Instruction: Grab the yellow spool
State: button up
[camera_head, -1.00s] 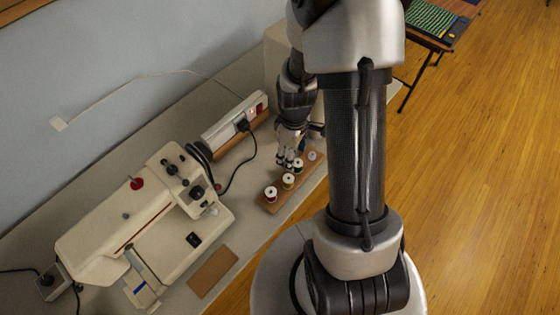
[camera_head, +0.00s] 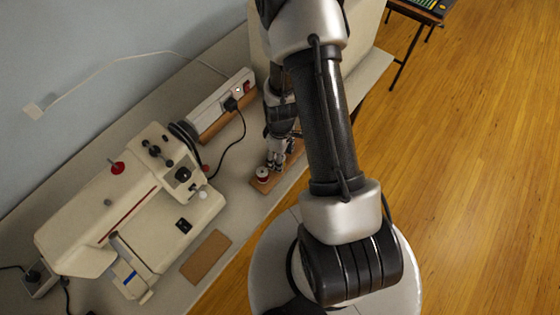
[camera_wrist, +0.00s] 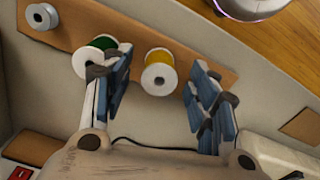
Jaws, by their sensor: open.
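The yellow spool (camera_wrist: 159,74), with white flanges, stands on a brown wooden strip in the wrist view. My gripper (camera_wrist: 162,62) is open, with one finger on each side of it in the picture. I cannot tell whether either finger touches it. A green spool (camera_wrist: 94,60) stands just left, partly covered by the left finger. In the head view my gripper (camera_head: 277,163) is over the strip and hides most of the spools.
A grey-white spool (camera_wrist: 38,17) sits at the strip's far left in the wrist view. The sewing machine (camera_head: 125,215), power strip (camera_head: 222,104) with its black cord, and a brown pad (camera_head: 206,257) share the table. The table's front edge is close to the strip.

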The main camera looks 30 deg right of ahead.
notch_tip(320, 180, down, 2)
jog(key=shift+f, duration=0.1)
jog(key=shift+c, duration=0.5)
jog(key=c, duration=0.9)
jog(key=shift+r, duration=0.25)
